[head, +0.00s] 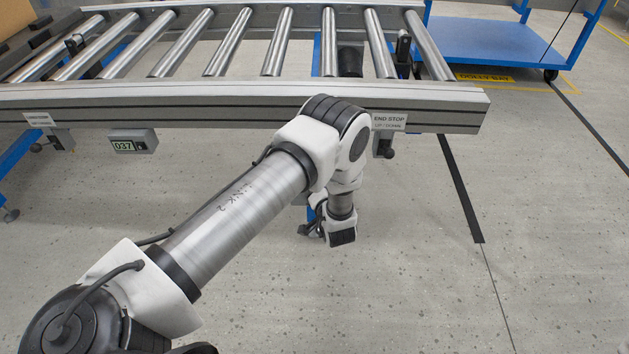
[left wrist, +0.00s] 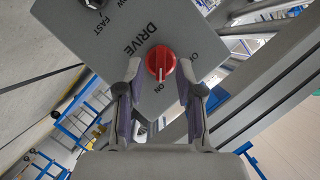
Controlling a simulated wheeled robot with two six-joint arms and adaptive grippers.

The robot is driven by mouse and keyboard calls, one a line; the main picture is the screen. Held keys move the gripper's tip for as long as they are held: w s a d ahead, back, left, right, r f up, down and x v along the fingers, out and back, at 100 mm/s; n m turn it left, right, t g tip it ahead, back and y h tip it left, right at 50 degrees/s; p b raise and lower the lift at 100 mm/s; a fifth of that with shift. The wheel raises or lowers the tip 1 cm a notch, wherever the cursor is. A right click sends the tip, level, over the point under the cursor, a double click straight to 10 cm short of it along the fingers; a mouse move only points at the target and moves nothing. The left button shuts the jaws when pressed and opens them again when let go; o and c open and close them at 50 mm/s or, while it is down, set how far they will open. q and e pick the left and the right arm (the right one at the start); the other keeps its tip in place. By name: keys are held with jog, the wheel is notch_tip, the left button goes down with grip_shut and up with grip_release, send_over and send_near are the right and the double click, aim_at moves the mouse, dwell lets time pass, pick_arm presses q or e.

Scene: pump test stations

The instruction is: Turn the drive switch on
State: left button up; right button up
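The drive switch (left wrist: 161,63) is a round red knob on a grey panel (left wrist: 110,42) marked DRIVE in the left wrist view. A white line on the knob points down in the picture, toward a label that reads ON. A second label, partly legible, is to the right. My left gripper (left wrist: 159,72) is open, its two fingertips on either side of the knob with small gaps to it. In the head view my left arm hides the switch, and the gripper is mostly hidden under the wrist, below the conveyor's front rail. My right gripper is not in view.
A black knob (left wrist: 96,3) marked FAST sits on the same panel. A roller conveyor (head: 250,103) spans the back, with an END STOP lever (head: 385,148) and a 037 box (head: 133,141) under its rail. A blue dolly (head: 490,42) stands back right. The right floor is clear.

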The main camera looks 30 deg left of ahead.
pick_arm(q)
jog(key=v, duration=1)
jog(key=s+a+f+m+g+h, duration=0.1)
jog(key=s+a+f+g+h, duration=0.1)
jog(key=s+f, duration=0.3)
jog(key=s+a+f+g+h, duration=0.2)
jog(key=s+f+h, duration=0.1)
jog(key=s, duration=0.4)
jog(key=s+d+f+g+h, duration=0.1)
jog(key=s+d+g+h, duration=0.25)
jog(key=s, duration=0.45)
jog(key=s+d+f+g+h, duration=0.1)
jog(key=s+d+g+h, duration=0.1)
jog(key=s+d, duration=0.45)
jog(key=s+r+n+p, duration=0.1)
jog(key=s+r+p, duration=0.2)
jog(key=r+p, duration=3)
jog(key=shift+a+r, duration=0.3)
jog(key=shift+a, duration=0.05)
